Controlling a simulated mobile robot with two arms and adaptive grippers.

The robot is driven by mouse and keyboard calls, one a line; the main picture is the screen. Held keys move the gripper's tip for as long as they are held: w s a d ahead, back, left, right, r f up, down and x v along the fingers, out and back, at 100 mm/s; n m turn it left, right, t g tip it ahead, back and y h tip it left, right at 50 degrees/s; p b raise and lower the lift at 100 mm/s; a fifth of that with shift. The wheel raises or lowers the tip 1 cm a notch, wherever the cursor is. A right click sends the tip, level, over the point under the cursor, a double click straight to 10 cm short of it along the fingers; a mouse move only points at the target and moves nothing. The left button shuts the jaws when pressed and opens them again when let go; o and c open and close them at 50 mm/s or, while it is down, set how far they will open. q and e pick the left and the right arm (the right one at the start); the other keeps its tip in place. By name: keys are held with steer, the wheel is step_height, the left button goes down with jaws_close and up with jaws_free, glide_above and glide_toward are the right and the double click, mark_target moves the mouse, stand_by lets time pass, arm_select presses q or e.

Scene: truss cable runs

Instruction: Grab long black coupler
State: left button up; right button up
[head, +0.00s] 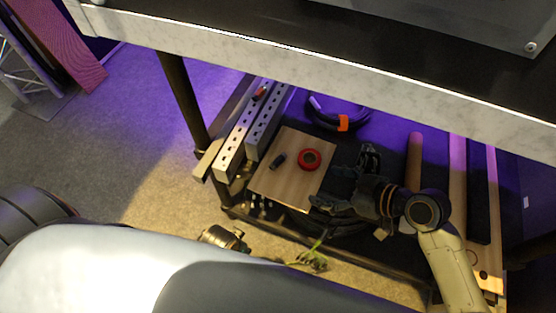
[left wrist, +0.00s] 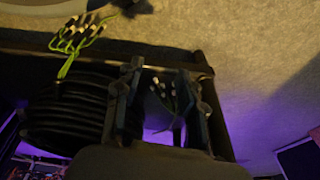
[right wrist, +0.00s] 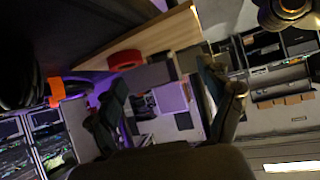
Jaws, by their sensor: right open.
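A small black cylinder (head: 277,160), which looks like the coupler, lies on a wooden board (head: 293,190) on the low shelf under the bench. A red ring (head: 309,159) lies to its right; it also shows in the right wrist view (right wrist: 125,60). My right gripper (head: 342,181) is open and empty, just right of the board and the ring, apart from the coupler. In the right wrist view its spread fingers (right wrist: 165,95) show, but I cannot make out the coupler there. My left gripper (left wrist: 162,78) is open with nothing held; it is not seen in the head view.
The bench top's pale edge (head: 330,72) overhangs the shelf. Perforated metal rails (head: 240,140) run left of the board. A black cable coil with an orange clip (head: 343,123) lies behind. In the left wrist view, a black coil (left wrist: 70,115) and green-wired connectors (left wrist: 80,35) are near the left gripper.

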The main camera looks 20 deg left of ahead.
steer(key=shift+w+a+r+n+y, duration=0.15)
steer(key=shift+w+r+n+y, duration=0.15)
steer(key=shift+w, duration=0.35)
steer(key=shift+w+a+r+n+y, duration=0.1)
steer(key=shift+w+a+r+n, duration=0.1)
steer(key=shift+w+r, duration=0.3)
steer(key=shift+w+a+f, duration=0.15)
steer(key=shift+w+a, duration=0.1)
steer(key=shift+w, duration=0.05)
glide_toward(278, 159)
steer(key=shift+w+a+f+b, duration=0.2)
steer(key=shift+a+f, duration=0.3)
steer(key=shift+f, duration=0.1)
steer(key=shift+w+a+f+b, duration=0.15)
steer(key=shift+w+a+f, duration=0.1)
steer(key=shift+a+f, duration=0.3)
steer(key=x, duration=0.4)
steer(key=shift+a+r, duration=0.1)
steer(key=shift+a, duration=0.4)
arm_select(q)
steer(key=r, duration=0.1)
steer(key=w+r, duration=0.1)
steer(key=r, duration=0.2)
steer(key=shift+w+d, duration=0.15)
steer(key=shift+w, duration=0.15)
arm_select(e)
steer(key=shift+a, duration=0.25)
steer(key=shift+c, duration=0.2)
